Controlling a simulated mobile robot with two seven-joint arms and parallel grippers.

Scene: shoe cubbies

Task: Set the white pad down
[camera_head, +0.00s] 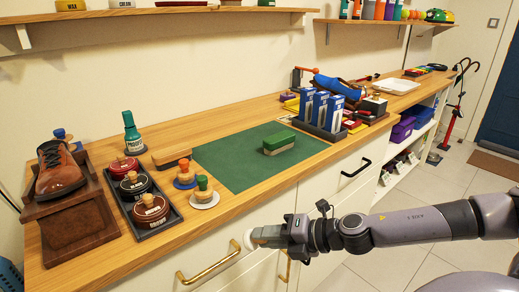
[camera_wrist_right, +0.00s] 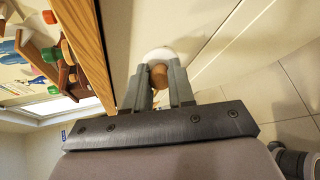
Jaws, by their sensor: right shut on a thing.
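My right gripper (camera_head: 268,236) is shut on the white pad (camera_head: 249,240), in front of the cabinet drawers and off the counter's front edge. In the right wrist view, the two fingers (camera_wrist_right: 159,78) grip the pad's brown wooden knob, and the white pad (camera_wrist_right: 160,54) shows past the fingertips. Two other round pads stand on the counter: one with a green knob on a pale disc (camera_head: 204,200), one with an orange knob (camera_head: 184,176). My left gripper is not in view.
A green mat (camera_head: 235,170) lies on the counter with a green-topped brush (camera_head: 279,143) on it. A brown shoe (camera_head: 58,171) sits on a wooden stand at left. Blue boxes (camera_head: 318,108) stand behind the mat.

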